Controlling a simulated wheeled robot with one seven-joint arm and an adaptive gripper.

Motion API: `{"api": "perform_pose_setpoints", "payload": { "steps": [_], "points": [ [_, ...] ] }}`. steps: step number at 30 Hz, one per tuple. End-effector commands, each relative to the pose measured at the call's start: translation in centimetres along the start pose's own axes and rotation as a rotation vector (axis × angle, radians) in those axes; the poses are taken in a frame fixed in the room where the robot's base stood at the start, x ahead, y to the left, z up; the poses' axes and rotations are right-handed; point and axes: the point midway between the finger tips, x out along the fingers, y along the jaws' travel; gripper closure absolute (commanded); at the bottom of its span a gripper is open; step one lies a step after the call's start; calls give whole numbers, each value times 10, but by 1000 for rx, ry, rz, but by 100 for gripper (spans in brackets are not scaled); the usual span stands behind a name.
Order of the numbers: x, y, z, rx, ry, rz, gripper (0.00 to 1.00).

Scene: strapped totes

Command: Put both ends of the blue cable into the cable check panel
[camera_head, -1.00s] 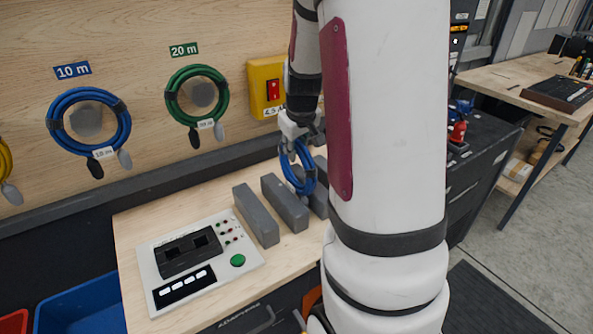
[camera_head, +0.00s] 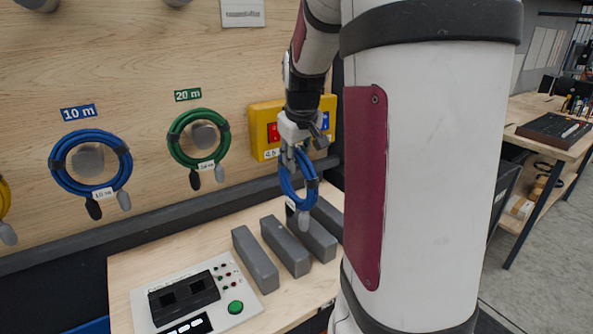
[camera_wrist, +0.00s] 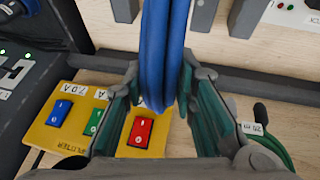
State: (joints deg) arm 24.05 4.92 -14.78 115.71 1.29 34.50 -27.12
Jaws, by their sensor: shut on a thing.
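My gripper (camera_head: 303,128) is shut on a coiled blue cable (camera_head: 288,184) and holds it in the air above the grey blocks. In the wrist view the blue cable (camera_wrist: 162,45) runs between the fingers of my gripper (camera_wrist: 160,105). A white tag and a dark cable end hang at the bottom of the coil. The cable check panel (camera_head: 240,312) lies on the bench at the lower left, with a black unit with two square openings, small lights and a green button. Its lower edge is cut off. Another blue coil (camera_head: 54,165) hangs on the wall under a 10 m label.
Several grey blocks (camera_head: 256,260) stand on the bench right of the panel. A green coil (camera_head: 178,150) hangs under a 20 m label. A yellow switch box (camera_head: 262,112) is behind my gripper; its switches show in the wrist view (camera_wrist: 62,135). My arm column hides the bench's right side.

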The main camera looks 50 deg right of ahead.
Motion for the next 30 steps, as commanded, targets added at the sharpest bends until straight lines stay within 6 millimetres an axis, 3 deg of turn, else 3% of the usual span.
{"api": "perform_pose_setpoints", "payload": {
  "steps": [5,30],
  "points": [
    [-9,3,-5,1,6,3,100],
    [-9,-3,-6,-20,9,-6,100]
  ]
}}
